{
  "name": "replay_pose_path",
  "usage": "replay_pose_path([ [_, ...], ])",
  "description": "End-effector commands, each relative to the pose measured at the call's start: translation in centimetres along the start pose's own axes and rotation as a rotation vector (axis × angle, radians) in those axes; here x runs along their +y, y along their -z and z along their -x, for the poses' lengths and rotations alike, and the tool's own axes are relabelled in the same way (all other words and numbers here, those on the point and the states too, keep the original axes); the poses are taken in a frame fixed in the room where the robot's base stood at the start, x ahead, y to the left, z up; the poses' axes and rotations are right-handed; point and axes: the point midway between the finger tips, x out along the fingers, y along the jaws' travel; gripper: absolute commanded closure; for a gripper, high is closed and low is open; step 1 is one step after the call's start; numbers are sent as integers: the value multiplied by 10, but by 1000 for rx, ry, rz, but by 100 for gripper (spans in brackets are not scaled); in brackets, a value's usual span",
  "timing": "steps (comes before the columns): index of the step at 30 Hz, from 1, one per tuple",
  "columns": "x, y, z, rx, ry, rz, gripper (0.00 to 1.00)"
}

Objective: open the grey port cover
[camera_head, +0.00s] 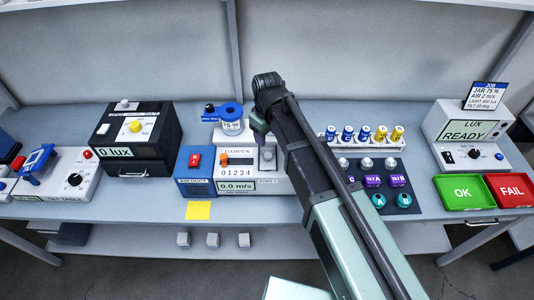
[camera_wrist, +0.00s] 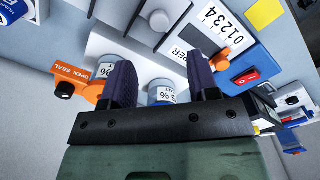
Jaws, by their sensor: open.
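The grey port cover (camera_head: 267,158) is a small plate on the right of the white damper unit (camera_head: 238,160), beside the 01234 scale. In the wrist view it appears as a grey plate with a pale round knob (camera_wrist: 160,20), beyond the fingers. It looks shut against the unit's face. My gripper (camera_head: 259,128) is above and behind the cover in the head view. In the wrist view its two dark fingers (camera_wrist: 162,80) are apart, with no object clearly held between them. The fingers partly hide the jars behind them.
A blue-ringed jar (camera_head: 232,124) stands behind the damper unit. An orange OPEN SEAL ring (camera_wrist: 75,84) with a jar (camera_wrist: 107,68) is close to one finger. A red-switch box (camera_head: 195,162) is left of the unit. A vial rack (camera_head: 372,150) is right of my arm.

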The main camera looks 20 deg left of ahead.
Motion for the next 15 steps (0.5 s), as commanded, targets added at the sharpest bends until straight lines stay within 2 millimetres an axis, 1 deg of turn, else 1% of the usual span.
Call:
replay_pose_path([
  [1, 0, 0, -18, 0, 0, -1, 45],
  [6, 0, 0, -60, 0, 0, -2, 45],
  [9, 0, 0, -82, 0, 0, -2, 45],
  [12, 0, 0, -94, 0, 0, -3, 45],
  [15, 0, 0, -97, 0, 0, -3, 45],
])
